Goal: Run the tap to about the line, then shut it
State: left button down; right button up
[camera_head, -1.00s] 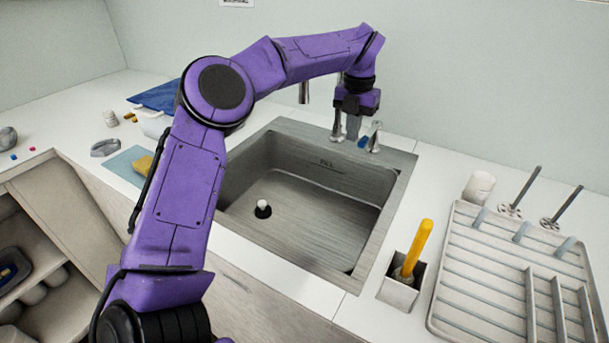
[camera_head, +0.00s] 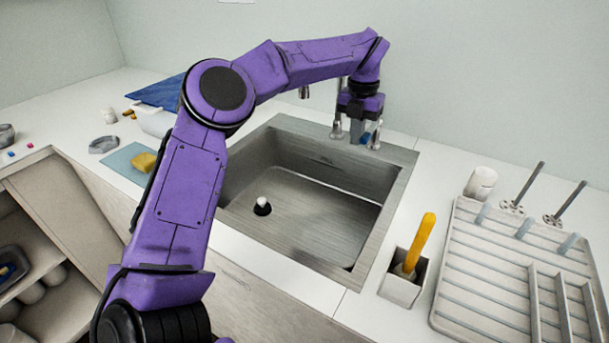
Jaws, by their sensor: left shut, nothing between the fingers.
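The steel sink (camera_head: 400,190) is set in the white counter, with a faint dark mark (camera_head: 326,161) on its back inner wall. A black plug with a white knob (camera_head: 262,206) is at the basin floor. I cannot make out a water level. The tap's spout end (camera_head: 304,92) shows below my purple left arm; the rest of it is mostly hidden. Metal tap fittings stand behind the sink, one with a blue part (camera_head: 368,138). My left gripper (camera_head: 357,133) points down between them, shut and empty, close to the blue-marked fitting; contact is unclear. My right gripper is out of view.
Right of the sink are a holder (camera_head: 401,289) with a yellow-handled tool, a white cup (camera_head: 480,183) and a drying rack (camera_head: 480,270). Left are a yellow sponge (camera_head: 143,162) on a blue mat (camera_head: 120,157) and a white tub (camera_head: 154,122).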

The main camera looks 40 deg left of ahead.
pick_arm(q)
jog(key=shift+w+d, duration=0.2)
jog(key=shift+d, duration=0.9)
jog(key=shift+d+p, duration=0.1)
jog(key=shift+p, duration=0.4)
jog(key=shift+w, duration=0.1)
notch_tip(320, 180, up, 5)
jog(key=p, duration=0.4)
jog(key=shift+f+p, duration=0.15)
jog(key=shift+p, duration=0.2)
jog(key=shift+f, duration=0.1)
